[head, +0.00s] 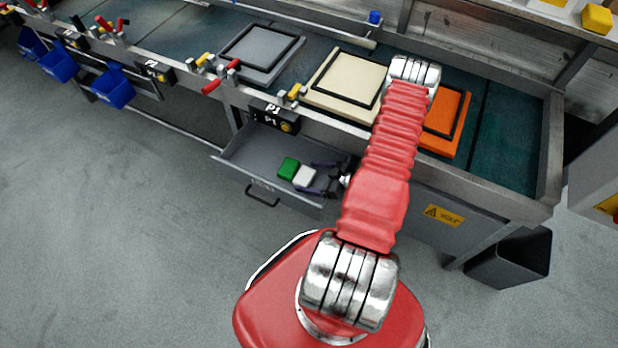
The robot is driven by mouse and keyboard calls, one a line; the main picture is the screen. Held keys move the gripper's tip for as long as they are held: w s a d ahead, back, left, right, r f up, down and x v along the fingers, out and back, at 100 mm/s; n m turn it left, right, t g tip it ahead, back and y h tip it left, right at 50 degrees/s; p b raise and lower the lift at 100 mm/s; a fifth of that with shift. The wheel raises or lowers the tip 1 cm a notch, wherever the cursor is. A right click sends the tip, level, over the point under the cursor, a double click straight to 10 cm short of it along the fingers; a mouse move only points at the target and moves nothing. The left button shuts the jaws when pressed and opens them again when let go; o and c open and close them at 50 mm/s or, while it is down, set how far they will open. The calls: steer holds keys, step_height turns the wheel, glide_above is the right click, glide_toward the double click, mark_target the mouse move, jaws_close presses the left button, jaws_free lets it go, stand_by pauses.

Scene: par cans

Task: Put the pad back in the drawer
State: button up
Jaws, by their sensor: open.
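The drawer (239,165) under the bench is pulled open, with a dark handle on its front. Inside it lie a green block-shaped pad (288,168) and, close to its right, a white one (304,176). I cannot tell which one the task means, or whether the two touch. My gripper (312,177) is over the right part of the drawer, its dark fingers spread and pointing left at the white pad. The fingers seem to lie on either side of its right end; contact cannot be told. My red arm hides the drawer's right end.
Grey (262,47), cream (344,77) and orange (441,122) panels lie on the bench top. Red and yellow clamps line the bench edge. Blue bins (113,85) hang at left. A dark bin (510,258) stands at right. The floor at left is clear.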

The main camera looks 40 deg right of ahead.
steer(key=v, duration=1.1)
steer(key=shift+s, duration=0.2)
steer(key=shift+r, duration=0.1)
stand_by(0.4)
steer(key=shift+s, duration=0.1)
